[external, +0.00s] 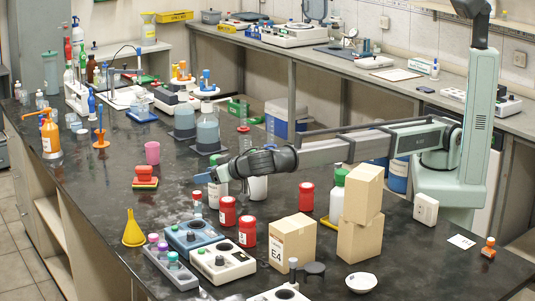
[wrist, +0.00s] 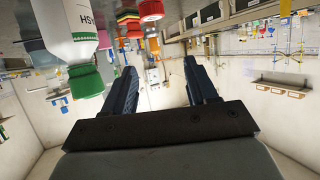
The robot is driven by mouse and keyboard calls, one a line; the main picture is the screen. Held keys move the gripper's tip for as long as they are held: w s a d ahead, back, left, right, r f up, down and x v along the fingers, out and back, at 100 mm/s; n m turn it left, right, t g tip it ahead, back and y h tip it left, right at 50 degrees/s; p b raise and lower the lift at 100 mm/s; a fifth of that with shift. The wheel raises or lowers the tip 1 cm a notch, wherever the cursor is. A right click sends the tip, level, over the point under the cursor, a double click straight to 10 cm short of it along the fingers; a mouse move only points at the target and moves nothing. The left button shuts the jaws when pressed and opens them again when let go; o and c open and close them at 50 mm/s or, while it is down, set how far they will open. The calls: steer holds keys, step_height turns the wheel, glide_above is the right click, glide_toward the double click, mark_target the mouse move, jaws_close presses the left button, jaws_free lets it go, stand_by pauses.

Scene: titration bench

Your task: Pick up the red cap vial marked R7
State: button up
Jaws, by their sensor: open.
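The marking R7 is not readable in either view. A small vial with a reddish band (external: 197,205) stands on the dark bench below my gripper. Red containers with white labels stand to its right, one at the near side (external: 227,211), another in front (external: 247,232) and a third further right (external: 305,197). In the wrist view, which appears upside down, a red cap (wrist: 151,9) shows at the top. I cannot tell which of these carries R7. My gripper (external: 203,178) is above the bench; in the wrist view its two blue fingers (wrist: 160,75) are apart with nothing between them.
A green-capped white bottle (wrist: 72,25) is close left in the wrist view. Blue and white instruments (external: 222,262), a yellow funnel (external: 133,231) and a pink cup (external: 152,152) are nearby. Bench space left of the funnel is clear.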

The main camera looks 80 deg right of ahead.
mark_target(197, 192)
step_height(197, 192, down, 5)
steer(key=shift+r, duration=0.1)
steer(key=shift+w+d+f, duration=0.1)
steer(key=shift+w+f, duration=0.2)
steer(key=shift+f, duration=0.05)
steer(key=x, duration=0.4)
steer(key=shift+w, duration=0.2)
steer(key=shift+d, duration=0.1)
steer(key=c, duration=1)
steer(key=shift+o, duration=0.2)
